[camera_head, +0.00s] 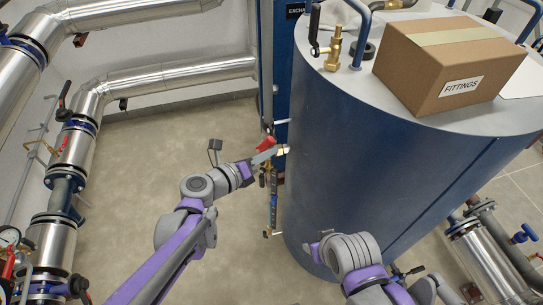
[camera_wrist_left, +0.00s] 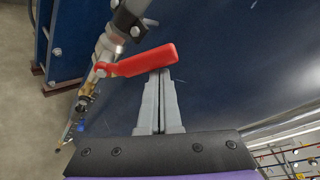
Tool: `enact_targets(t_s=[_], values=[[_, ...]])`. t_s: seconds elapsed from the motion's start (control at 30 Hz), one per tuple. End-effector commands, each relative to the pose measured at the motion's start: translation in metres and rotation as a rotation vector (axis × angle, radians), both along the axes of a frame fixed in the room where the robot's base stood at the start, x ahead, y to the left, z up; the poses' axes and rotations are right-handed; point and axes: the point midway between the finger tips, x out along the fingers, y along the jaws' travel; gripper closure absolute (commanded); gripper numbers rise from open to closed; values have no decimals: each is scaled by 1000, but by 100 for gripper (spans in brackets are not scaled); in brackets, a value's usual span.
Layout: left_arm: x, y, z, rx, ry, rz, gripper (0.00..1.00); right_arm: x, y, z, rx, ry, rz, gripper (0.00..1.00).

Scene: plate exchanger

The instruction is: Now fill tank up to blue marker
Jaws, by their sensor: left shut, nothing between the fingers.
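The tank is a large dark blue cylinder (camera_head: 370,150) with a grey top. It also fills much of the left wrist view (camera_wrist_left: 225,75). A valve with a red lever handle (camera_head: 266,143) sits on a thin vertical pipe at its left side; the lever (camera_wrist_left: 145,61) lies nearly level in the left wrist view. My left gripper (camera_head: 275,153) is shut and empty, with its fingertips (camera_wrist_left: 160,76) right at the lever; whether they touch it I cannot tell. A slim gauge-like tube (camera_head: 272,195) hangs below the valve. I cannot clearly make out a blue marker.
My right arm (camera_head: 350,255) is low in front of the tank; its fingers are not clear. A FITTINGS box (camera_head: 450,60) and a brass valve (camera_head: 333,50) stand on the tank top. Insulated pipes (camera_head: 75,145) line the left. The floor (camera_head: 140,165) between is clear.

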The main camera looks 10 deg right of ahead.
Motion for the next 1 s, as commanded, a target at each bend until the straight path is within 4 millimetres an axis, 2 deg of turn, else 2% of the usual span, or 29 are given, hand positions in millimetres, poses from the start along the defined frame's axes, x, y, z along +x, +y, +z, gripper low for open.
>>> enact_targets(t_s=[0.37,1.0], values=[[6,6,5,0,-2,7,100,0,0,2,0,0,0,50],[5,4,1,2,-1,3,100,0,0,-2,0,1,0,50]])
